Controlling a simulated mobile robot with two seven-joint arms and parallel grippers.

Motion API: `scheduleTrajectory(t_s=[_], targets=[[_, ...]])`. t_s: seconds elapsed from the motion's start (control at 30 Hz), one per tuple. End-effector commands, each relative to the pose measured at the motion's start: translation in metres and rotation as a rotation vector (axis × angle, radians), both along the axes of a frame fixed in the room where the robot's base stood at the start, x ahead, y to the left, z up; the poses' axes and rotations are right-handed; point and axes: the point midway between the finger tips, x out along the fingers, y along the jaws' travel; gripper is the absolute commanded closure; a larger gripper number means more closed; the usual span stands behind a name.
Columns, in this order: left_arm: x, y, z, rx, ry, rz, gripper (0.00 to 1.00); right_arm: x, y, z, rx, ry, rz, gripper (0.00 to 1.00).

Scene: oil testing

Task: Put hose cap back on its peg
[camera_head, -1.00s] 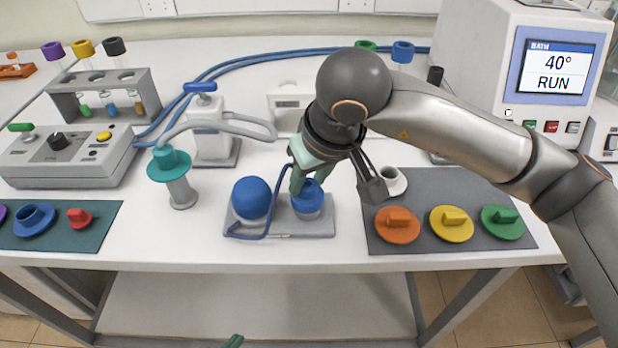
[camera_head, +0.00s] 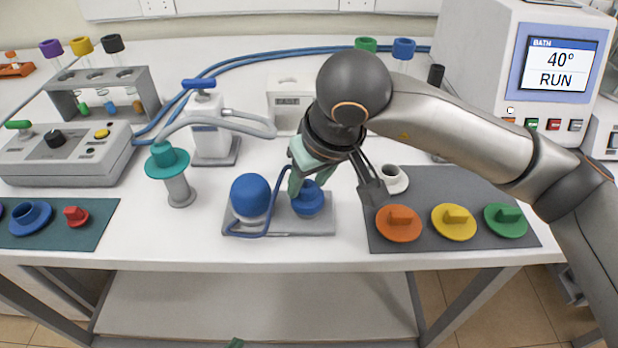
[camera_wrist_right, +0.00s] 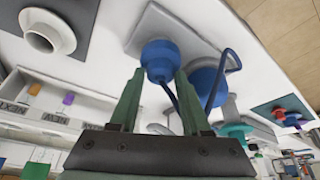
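A blue hose cap (camera_head: 309,199) sits at the right spot of a small grey plate (camera_head: 290,228), low over its peg, which it mostly hides. A blue dome (camera_head: 250,195) stands beside it on the plate's left side. A blue tether loops from the dome's side toward my right gripper (camera_head: 309,182). In the right wrist view, my right gripper's green fingers (camera_wrist_right: 160,78) lie on both sides of the knob of the cap (camera_wrist_right: 160,58) and look closed on it. Of my left gripper (camera_head: 236,343), only a green tip shows at the bottom edge, so its opening is hidden.
A teal cap on a grey post (camera_head: 168,160) stands left of the plate. A white pump with a grey hose (camera_head: 211,130) is behind. A dark mat (camera_head: 385,240) with orange, yellow and green caps lies right, with a white cup (camera_head: 395,180) behind.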

Motion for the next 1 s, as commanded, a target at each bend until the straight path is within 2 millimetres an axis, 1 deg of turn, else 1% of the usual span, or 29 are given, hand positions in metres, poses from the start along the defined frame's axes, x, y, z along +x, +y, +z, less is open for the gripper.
scheduleTrajectory(t_s=[0.23,0.33,1.0], targets=[[0.0,0.0,0.0,0.0,0.0,0.0,1.0,0.0,0.0,0.0,0.0,0.001,0.0,0.48],[0.0,0.0,0.002,0.0,0.0,0.0,1.0,-0.001,-0.001,0.004,0.0,0.0,0.0,0.48],[0.0,0.0,0.026,0.0,0.0,0.0,1.0,-0.019,-0.011,0.054,0.0,-0.001,-0.001,0.48]])
